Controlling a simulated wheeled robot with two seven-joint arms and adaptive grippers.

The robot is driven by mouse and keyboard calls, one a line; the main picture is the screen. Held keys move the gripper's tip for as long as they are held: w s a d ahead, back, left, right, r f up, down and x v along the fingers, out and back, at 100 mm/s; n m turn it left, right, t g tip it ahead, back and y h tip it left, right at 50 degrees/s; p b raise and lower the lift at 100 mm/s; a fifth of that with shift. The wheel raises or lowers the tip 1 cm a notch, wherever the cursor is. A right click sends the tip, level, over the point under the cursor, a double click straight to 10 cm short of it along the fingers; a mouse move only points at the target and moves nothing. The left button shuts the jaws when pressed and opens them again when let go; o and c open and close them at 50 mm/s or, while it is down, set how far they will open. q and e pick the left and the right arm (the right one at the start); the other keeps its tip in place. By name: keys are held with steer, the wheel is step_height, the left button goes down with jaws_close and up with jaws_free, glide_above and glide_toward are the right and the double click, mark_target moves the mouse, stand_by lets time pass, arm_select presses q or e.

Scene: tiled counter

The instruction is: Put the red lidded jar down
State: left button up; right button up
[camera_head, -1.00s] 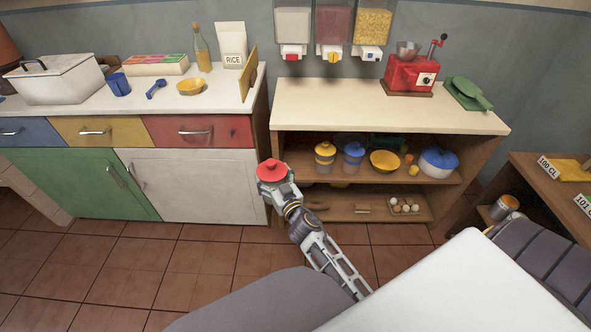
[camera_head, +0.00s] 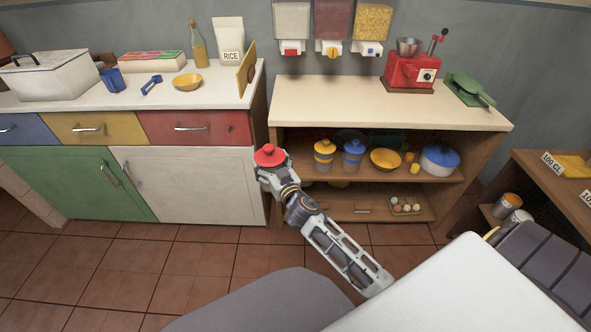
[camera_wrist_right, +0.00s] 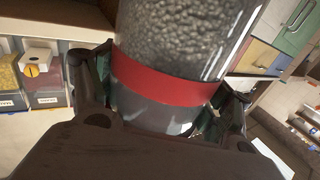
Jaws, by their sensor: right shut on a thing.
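The red lidded jar (camera_head: 270,154) is in my right gripper (camera_head: 271,168), in front of the gap between the drawer cabinet and the wooden shelf unit. In the head view mostly its red lid shows; the gripper hides the body. In the right wrist view the jar (camera_wrist_right: 190,40) is clear, with dark grains inside and a red band. My right gripper (camera_wrist_right: 172,108) is shut around it, one finger on each side. No surface shows directly under the jar. My left gripper is not in view.
The shelf unit's top (camera_head: 340,100) is bare at left and middle; a red grinder (camera_head: 411,70) stands at right. Its upper shelf holds a yellow-lidded jar (camera_head: 324,156), a blue-lidded jar (camera_head: 353,157), a yellow bowl (camera_head: 385,159) and a blue-lidded pot (camera_head: 439,158).

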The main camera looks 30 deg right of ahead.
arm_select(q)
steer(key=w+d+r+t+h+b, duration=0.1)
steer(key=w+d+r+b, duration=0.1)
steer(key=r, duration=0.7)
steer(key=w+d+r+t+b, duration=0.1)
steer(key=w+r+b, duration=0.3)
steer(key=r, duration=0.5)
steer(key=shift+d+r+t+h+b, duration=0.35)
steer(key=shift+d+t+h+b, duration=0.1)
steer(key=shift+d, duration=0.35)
arm_select(e)
steer(key=w+d+f+m+h, duration=0.1)
steer(key=w+d+f, duration=0.1)
steer(key=d+f, duration=0.6)
steer(key=w+d+f+m+h, duration=0.1)
steer(key=w+d+f+h, duration=0.1)
steer(key=d+f, duration=0.6)
steer(key=shift+w+d+f, duration=0.25)
steer(key=shift+w+d, duration=0.3)
steer(key=shift+d, duration=0.5)
